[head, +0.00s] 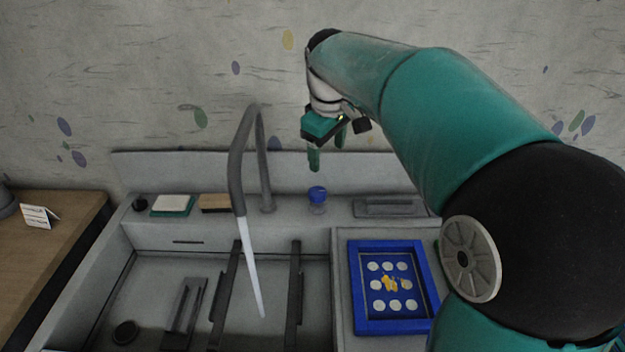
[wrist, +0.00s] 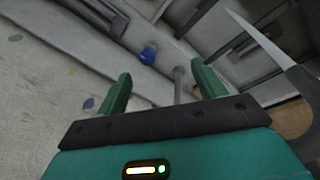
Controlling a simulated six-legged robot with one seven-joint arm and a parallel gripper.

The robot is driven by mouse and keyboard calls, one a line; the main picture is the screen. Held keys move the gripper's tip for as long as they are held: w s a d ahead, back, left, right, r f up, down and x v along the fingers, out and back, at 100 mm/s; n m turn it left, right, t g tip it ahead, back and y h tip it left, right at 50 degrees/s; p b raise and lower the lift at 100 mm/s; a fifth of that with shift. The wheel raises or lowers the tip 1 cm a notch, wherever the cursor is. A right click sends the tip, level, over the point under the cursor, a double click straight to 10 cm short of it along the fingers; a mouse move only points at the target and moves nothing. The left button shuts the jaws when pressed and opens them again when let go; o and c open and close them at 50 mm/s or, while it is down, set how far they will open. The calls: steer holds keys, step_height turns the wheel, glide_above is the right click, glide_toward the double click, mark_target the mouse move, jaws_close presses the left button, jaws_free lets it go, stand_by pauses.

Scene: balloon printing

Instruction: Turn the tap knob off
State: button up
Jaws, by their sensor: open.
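The blue tap knob (head: 317,193) stands on the sink's back ledge, right of the tap's base. The grey tap (head: 240,160) arches over the basin, and a white stream of water (head: 254,270) runs from its spout. My gripper (head: 327,160) is above the knob, fingers pointing down, apart from it. In the wrist view the knob (wrist: 148,55) lies beyond the fingertips, nearer the left finger, and my gripper (wrist: 160,78) is open and empty. The tap (wrist: 295,85) and the white stream (wrist: 252,35) show at the right there.
A blue-framed tray (head: 355,300) with white discs and a yellow splash sits right of the basin (head: 160,270). A green-and-white sponge (head: 173,205) and a brown block (head: 215,203) lie on the ledge to the left. The wall (head: 200,60) rises behind.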

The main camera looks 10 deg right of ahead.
steer(key=w+f+n, duration=0.2)
steer(key=w+f, duration=0.1)
steer(key=w, duration=0.4)
steer(key=n+g, duration=0.2)
steer(key=n, duration=0.1)
glide_above(318, 191)
step_height(318, 191, down, 6)
steer(key=shift+y, duration=0.3)
step_height(318, 191, down, 14)
steer(key=shift+w+r, duration=0.1)
steer(key=shift+r, duration=0.05)
steer(key=shift+c, duration=0.2)
steer(key=shift+m, duration=0.3)
steer(key=c, duration=0.9)
